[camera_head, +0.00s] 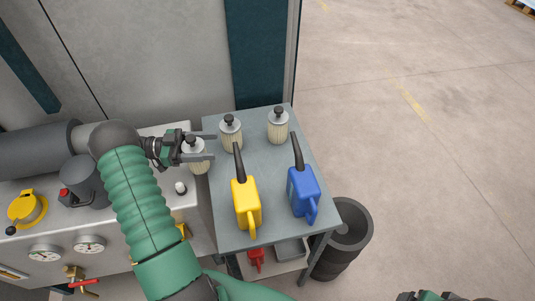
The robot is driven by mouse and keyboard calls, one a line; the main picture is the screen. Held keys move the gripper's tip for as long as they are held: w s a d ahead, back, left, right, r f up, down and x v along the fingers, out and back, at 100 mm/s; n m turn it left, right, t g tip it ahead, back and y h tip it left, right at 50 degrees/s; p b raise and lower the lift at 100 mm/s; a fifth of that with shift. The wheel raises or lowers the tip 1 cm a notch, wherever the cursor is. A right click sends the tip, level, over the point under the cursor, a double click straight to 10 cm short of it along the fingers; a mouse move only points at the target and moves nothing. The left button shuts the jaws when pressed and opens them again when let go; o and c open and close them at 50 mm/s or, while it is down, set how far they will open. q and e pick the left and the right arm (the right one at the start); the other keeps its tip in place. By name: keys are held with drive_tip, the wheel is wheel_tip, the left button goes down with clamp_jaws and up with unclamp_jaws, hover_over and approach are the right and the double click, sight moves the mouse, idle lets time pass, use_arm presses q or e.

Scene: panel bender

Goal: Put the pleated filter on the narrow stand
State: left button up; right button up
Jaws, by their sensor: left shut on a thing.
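My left gripper (201,148) is shut on a pleated filter (197,163), a cream cylinder with a dark top knob. It holds the filter upright at the left edge of the narrow grey stand (275,180), by the gap beside the machine. I cannot tell how high the filter is above the surfaces. Two similar filters, one on the left (231,135) and one on the right (278,127), stand at the back of the stand. A part of my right gripper (430,296) shows at the bottom edge; its fingers are not clear.
A yellow oil can (246,203) and a blue oil can (303,195) stand on the front half of the stand. A dark bin (345,240) is at its right. A red item (256,260) and a grey tray (291,251) are on the lower shelf. Gauges (89,244) are on the machine at left.

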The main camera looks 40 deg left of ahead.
use_arm(q)
drive_tip(key=f+p+x, duration=0.1)
drive_tip(key=p+x, duration=0.2)
drive_tip(key=x, duration=1.4)
drive_tip(key=shift+d+f, duration=0.15)
drive_tip(key=shift+d, duration=0.2)
drive_tip(key=shift+w+f, duration=0.1)
drive_tip(key=o, duration=1.3)
drive_tip(key=shift+o, duration=0.2)
